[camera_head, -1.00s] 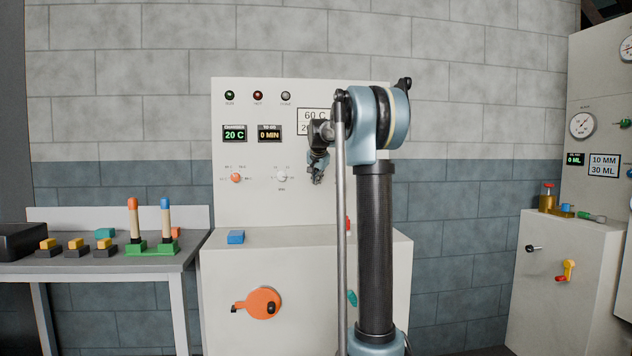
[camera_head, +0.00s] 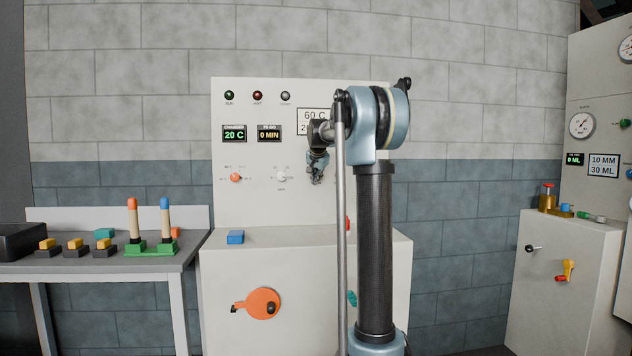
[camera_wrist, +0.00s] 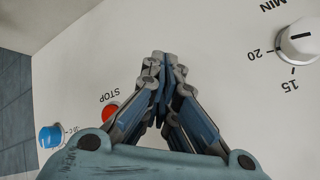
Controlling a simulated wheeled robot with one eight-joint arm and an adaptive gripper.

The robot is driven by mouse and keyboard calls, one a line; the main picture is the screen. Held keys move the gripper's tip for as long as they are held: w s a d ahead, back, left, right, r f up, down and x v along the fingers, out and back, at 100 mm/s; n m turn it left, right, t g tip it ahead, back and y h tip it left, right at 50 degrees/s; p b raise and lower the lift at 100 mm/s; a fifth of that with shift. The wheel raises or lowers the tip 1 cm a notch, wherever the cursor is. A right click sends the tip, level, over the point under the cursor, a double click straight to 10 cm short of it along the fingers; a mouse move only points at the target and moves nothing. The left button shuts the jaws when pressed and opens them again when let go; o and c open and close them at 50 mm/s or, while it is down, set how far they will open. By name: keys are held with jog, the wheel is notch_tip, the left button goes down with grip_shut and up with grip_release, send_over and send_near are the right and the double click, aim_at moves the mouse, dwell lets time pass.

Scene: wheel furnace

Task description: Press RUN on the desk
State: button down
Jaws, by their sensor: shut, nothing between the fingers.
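The white desk (camera_head: 225,262) stands in the middle, with a tall white panel behind its top. A blue block-shaped part (camera_head: 236,237) is on the desk's top at the left. My gripper (camera_head: 316,180) is in front of the panel, right of the lower dial (camera_head: 281,176), above the desk top. In the wrist view my gripper (camera_wrist: 160,58) is shut with nothing between its fingertips. A red button (camera_wrist: 110,111) marked STOP shows left of the fingers there.
The wrist view also shows a blue knob (camera_wrist: 50,136) at the left and the white MIN dial (camera_wrist: 298,42) at the upper right. A bench (camera_head: 200,252) with small coloured parts stands left of the desk. Another white cabinet (camera_head: 545,290) stands at the right.

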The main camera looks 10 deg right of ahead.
jog(key=shift+w, duration=0.15)
dwell(0.3)
jog(key=shift+w, duration=0.3)
jog(key=shift+w, duration=0.35)
dwell(0.7)
jog(key=shift+s, duration=0.85)
jog(key=s, duration=0.6)
dwell(0.4)
dwell(0.4)
